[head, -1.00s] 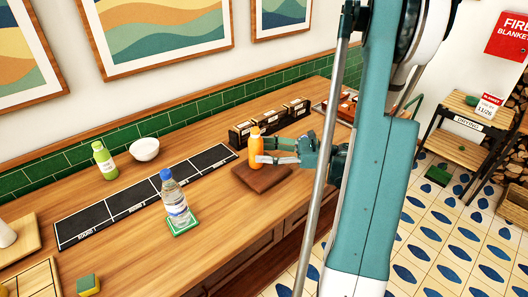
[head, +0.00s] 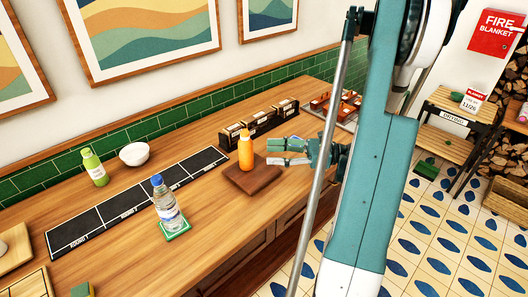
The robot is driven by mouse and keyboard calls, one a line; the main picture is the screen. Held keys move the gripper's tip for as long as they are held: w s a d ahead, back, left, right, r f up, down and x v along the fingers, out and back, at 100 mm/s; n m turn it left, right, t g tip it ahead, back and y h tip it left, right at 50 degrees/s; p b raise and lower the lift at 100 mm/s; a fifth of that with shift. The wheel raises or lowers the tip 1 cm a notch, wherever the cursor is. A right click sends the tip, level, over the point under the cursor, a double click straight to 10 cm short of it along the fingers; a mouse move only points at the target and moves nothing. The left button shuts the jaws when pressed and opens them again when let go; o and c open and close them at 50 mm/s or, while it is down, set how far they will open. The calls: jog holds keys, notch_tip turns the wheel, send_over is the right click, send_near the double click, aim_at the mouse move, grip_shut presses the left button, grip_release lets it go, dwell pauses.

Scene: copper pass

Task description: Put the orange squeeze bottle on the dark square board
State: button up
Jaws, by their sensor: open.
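The orange squeeze bottle (head: 246,152) stands upright on the dark square board (head: 262,184), near the board's back left part. The board lies flat on the wooden counter. My gripper (head: 268,153) is open, just to the right of the bottle, its fingers pointing left towards it. A small gap shows between the fingertips and the bottle, and nothing is between the fingers.
A water bottle (head: 167,208) stands on a green coaster (head: 177,234). A green bottle (head: 95,168), a white bowl (head: 134,154) and a long black mat (head: 90,222) lie to the left. Dark boxes (head: 232,134) stand behind the board. The counter's front middle is clear.

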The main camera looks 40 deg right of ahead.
jog(key=shift+p+v, duration=0.35)
jog(key=shift+v, duration=1.9)
